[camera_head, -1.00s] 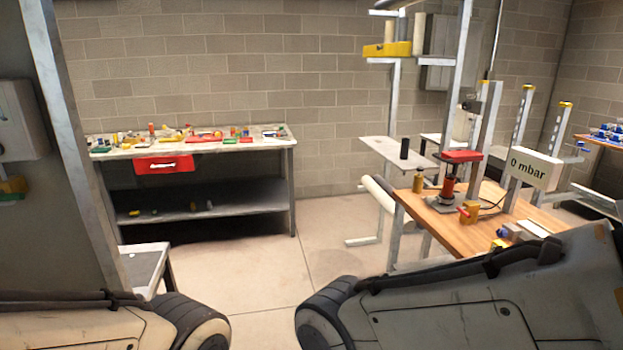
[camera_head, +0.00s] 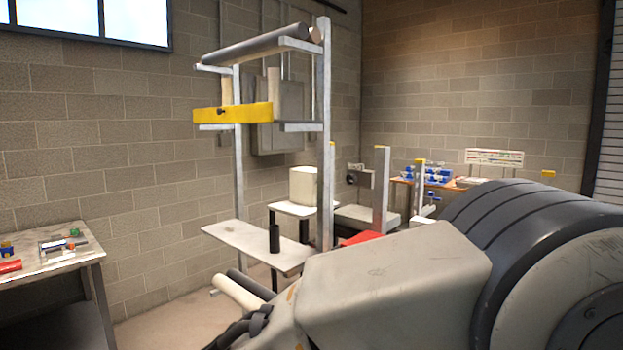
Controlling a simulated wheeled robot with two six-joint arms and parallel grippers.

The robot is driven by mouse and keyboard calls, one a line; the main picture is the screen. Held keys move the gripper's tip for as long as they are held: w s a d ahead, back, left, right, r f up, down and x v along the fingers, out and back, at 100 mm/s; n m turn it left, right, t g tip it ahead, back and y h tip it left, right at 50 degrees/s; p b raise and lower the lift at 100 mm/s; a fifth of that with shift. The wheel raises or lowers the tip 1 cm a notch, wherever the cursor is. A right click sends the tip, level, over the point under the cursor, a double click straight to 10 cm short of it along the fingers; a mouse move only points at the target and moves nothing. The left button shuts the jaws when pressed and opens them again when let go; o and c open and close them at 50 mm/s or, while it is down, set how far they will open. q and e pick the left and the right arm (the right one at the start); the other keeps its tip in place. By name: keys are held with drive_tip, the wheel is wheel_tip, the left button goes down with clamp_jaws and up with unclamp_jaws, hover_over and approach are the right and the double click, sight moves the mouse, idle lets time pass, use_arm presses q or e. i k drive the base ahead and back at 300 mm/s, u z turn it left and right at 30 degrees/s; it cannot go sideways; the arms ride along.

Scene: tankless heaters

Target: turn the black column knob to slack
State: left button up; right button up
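I cannot tell for sure which part is the black column knob. A small dark knob-like spot (camera_head: 222,112) shows on the yellow crossbar (camera_head: 250,113) of a metal rack with upright posts (camera_head: 326,150). A black upright cylinder (camera_head: 275,239) stands on the rack's lower grey shelf (camera_head: 235,240). Another dark round part (camera_head: 351,178) sits on a grey stand behind, too small to read. No slack mark is legible. Neither gripper is in view; a large link of my arm fills the lower right and hides the bench behind it.
A worktable (camera_head: 50,258) with small coloured parts stands at the left. A white block (camera_head: 303,186) sits on a stand behind the rack. A far table (camera_head: 432,188) holds blue parts. Some floor is open left of the rack.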

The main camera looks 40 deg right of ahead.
sight(352, 178)
drive_tip(key=i, duration=3.6)
drive_tip(key=z, duration=2.45)
